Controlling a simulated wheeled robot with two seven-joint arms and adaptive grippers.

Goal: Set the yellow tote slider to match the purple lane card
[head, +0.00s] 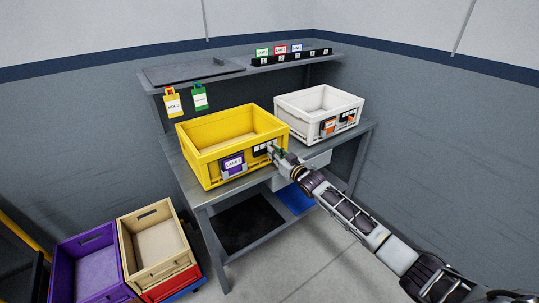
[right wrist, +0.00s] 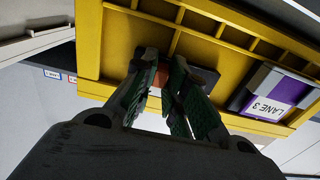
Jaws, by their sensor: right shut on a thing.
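The yellow tote (head: 208,157) stands on the grey workbench. Its front carries a purple lane card (head: 234,163), which reads LANE 3 in the right wrist view (right wrist: 272,97). To the right of the card is the dark slider panel (head: 260,149); its marks are too small to read. My right gripper (head: 274,149) is at the right end of this panel. In the right wrist view its green-padded fingers (right wrist: 172,88) are shut on the slider, which they mostly hide. The slider's exact setting cannot be told. My left gripper is not in view.
A white tote (head: 318,108) with an orange card stands to the right on the workbench (head: 235,188). Yellow and green tags hang from the shelf (head: 240,66) above.

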